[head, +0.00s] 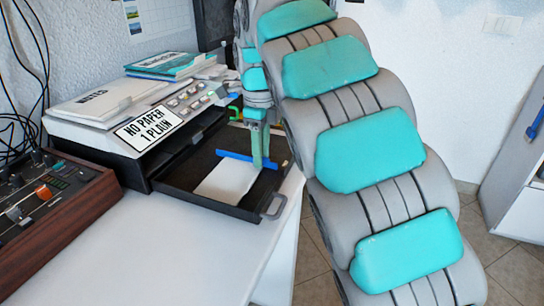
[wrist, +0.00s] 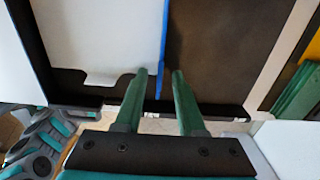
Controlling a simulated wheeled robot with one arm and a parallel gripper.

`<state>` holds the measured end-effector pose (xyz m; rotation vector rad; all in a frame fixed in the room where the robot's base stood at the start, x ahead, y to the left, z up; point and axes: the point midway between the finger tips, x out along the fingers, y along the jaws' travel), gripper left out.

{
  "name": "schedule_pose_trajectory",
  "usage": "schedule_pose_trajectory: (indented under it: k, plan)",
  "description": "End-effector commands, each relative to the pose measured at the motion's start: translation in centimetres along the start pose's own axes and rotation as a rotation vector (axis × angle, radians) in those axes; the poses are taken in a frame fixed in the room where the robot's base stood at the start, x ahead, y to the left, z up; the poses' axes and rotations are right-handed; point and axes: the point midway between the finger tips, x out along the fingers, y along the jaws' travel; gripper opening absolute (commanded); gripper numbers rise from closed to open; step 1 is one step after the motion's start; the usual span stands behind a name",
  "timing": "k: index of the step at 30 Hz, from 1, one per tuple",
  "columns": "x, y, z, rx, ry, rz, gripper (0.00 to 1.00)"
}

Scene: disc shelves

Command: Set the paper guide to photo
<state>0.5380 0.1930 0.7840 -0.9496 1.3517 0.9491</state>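The printer's tray (head: 262,209) is pulled out, and a white paper sheet (head: 226,181) lies in it. The blue paper guide (head: 236,156) is a thin bar across the tray at the paper's edge. In the wrist view the guide (wrist: 165,45) runs between my two green fingers, with paper on its left and bare dark tray floor on its right. My gripper (wrist: 159,73) is open, its left finger closer to the guide; I cannot tell whether they touch. In the head view my gripper (head: 262,163) points down into the tray. No photo mark is readable.
The printer (head: 95,137) carries a sign (head: 149,128) reading "NO PAPER 1 PLAIN", a button panel (head: 192,97) and a notes pad (head: 105,98). A wooden-sided mixer (head: 50,205) stands at left. The white table's front is clear. A tray handle (head: 274,206) sticks out.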

Motion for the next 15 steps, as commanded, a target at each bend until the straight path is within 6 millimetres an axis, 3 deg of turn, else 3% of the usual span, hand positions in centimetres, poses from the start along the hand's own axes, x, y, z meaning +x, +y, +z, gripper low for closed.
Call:
schedule_pose_trajectory:
  k: [9, 15]
  plan:
    - [0.20, -0.01, 0.21, 0.000, 0.001, 0.001, 0.38]
    - [0.21, 0.00, 0.20, -0.001, 0.001, 0.001, 0.15]
